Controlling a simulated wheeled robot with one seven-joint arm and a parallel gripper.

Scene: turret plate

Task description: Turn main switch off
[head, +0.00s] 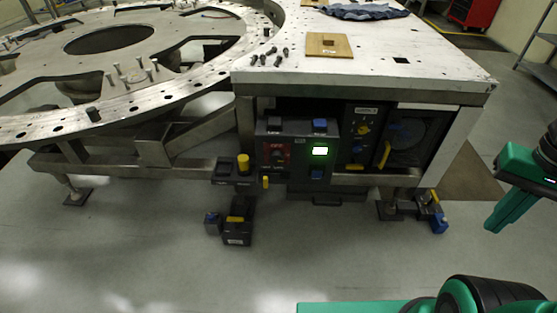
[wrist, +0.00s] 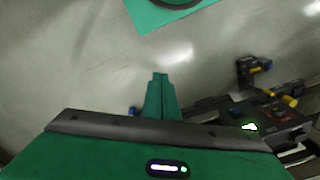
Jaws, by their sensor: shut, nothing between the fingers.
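A dark control box (head: 299,152) is mounted under the right end of the steel table. On its left half is a red panel with a dark rotary switch (head: 277,155), which looks like the main switch; its exact position is too small to read. In the wrist view the green fingers (wrist: 160,78) are together and empty. The box (wrist: 275,117) shows at the right there, turned.
The white table top (head: 365,60) overhangs the box and carries loose bolts and a wooden piece (head: 328,45). Open floor lies in front.

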